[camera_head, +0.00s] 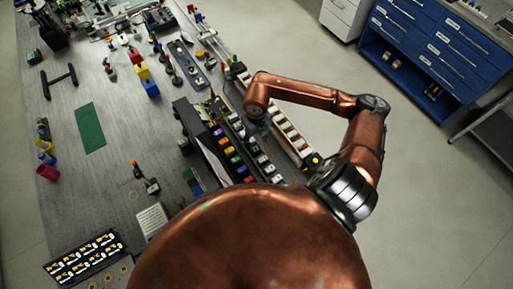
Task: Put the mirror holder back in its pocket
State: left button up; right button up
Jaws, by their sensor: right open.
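My right arm reaches in from the lower right and bends back over the bench. My right gripper (257,121) points down at its end, small and dark, above the rows of small parts near the bench's right edge. It is open, and I see nothing held in it. I cannot tell which of the small parts is the mirror holder; it may be hidden under the wrist. A long pale rack with a row of pockets (289,133) runs along the right edge, just right of the gripper. My left gripper is out of view.
A dark rack of coloured blocks (229,151) lies left of the gripper. A green mat (89,128), yellow and blue blocks (150,87) and a panel of bright labels (84,258) are farther left. Blue drawer cabinets (437,48) stand across the floor. The bench's left middle is mostly clear.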

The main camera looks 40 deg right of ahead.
aim_at(257, 149)
jog(key=shift+r+b, duration=0.35)
jog(key=shift+r, duration=1.95)
